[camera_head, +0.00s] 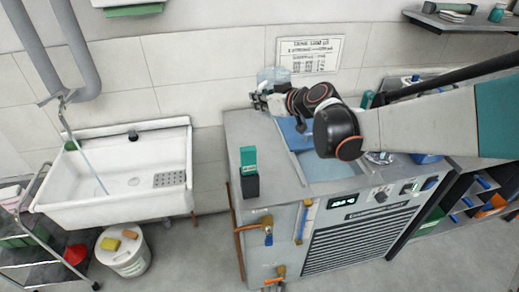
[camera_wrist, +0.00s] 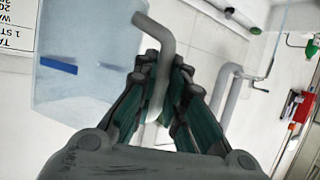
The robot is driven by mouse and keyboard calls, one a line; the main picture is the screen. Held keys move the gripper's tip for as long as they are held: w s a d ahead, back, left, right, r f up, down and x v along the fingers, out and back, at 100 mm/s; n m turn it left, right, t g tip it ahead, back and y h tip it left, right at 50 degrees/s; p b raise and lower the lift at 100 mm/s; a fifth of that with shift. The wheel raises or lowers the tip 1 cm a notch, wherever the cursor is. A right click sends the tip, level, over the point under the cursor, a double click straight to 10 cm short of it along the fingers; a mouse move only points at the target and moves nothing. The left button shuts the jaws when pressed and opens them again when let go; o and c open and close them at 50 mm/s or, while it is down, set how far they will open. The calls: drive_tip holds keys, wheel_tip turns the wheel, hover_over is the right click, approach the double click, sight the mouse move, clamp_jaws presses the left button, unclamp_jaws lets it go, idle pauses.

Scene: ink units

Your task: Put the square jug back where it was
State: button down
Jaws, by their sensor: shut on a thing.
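The square jug (camera_head: 272,76) is a clear, pale-blue vessel at the back left of the grey machine, in front of the tiled wall. It shows large at the left of the wrist view (camera_wrist: 75,85), with a dark blue strip on its side and a grey bent handle (camera_wrist: 165,36). My gripper (camera_head: 262,100) is shut on the handle, its teal-padded fingers (camera_wrist: 166,95) on both sides of it. In the head view the gripper partly hides the jug's lower part. I cannot tell whether the jug's base touches anything.
The machine (camera_head: 234,125) has an open blue-lined bath (camera_head: 325,165) under my arm. A green and black box (camera_head: 249,172) stands on its left front top. A white sink (camera_head: 120,205) is at the left, with a bucket (camera_head: 124,262) below. A wall sign (camera_head: 310,54) hangs behind.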

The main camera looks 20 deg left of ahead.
wheel_tip(320, 180, down, 19)
drive_tip(key=b, duration=0.7)
drive_tip(key=shift+r, duration=0.15)
drive_tip(key=c, duration=1.7)
unclamp_jaws()
drive_tip(key=shift+o, duration=0.2)
